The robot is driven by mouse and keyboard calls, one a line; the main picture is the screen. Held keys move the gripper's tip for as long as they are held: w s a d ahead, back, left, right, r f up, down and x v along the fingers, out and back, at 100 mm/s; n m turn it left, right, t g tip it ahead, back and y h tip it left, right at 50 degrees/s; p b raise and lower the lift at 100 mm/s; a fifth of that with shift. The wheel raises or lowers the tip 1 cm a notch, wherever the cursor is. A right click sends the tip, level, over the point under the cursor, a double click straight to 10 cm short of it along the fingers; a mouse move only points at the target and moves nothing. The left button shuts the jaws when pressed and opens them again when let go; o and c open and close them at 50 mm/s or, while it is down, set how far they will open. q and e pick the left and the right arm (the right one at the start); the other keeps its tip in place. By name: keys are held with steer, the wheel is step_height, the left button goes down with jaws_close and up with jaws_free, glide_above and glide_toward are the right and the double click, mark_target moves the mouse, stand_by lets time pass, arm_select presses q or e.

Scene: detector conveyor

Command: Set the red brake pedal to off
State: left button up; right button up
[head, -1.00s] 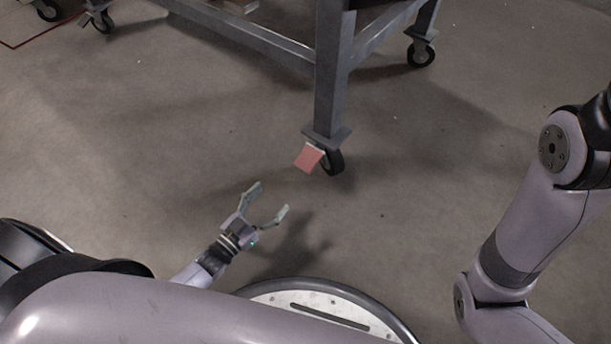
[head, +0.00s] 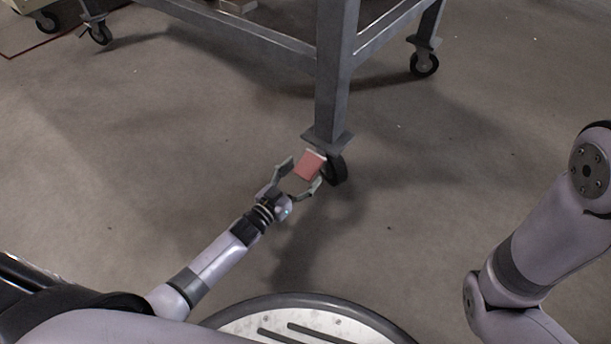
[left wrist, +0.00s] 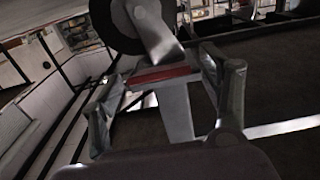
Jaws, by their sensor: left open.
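The red brake pedal (head: 309,165) sticks out from the caster wheel (head: 336,170) under the near leg of the grey metal frame. My left gripper (head: 301,178) is open, with one finger on each side of the pedal in the head view. In the left wrist view the pedal's red edge (left wrist: 160,77) lies between and just beyond the open fingers (left wrist: 165,105). I cannot tell whether a finger touches it. My right arm shows at the right of the head view, but its gripper is out of view.
The frame's near leg (head: 332,80) rises right above the pedal. Another caster (head: 423,63) stands at the back right, and more casters (head: 101,33) are at the upper left. The concrete floor around the near caster is clear.

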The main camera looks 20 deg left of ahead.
arm_select(q)
steer(key=shift+b+x, duration=0.3)
steer(key=shift+x, duration=0.8)
steer(key=shift+c, duration=0.6)
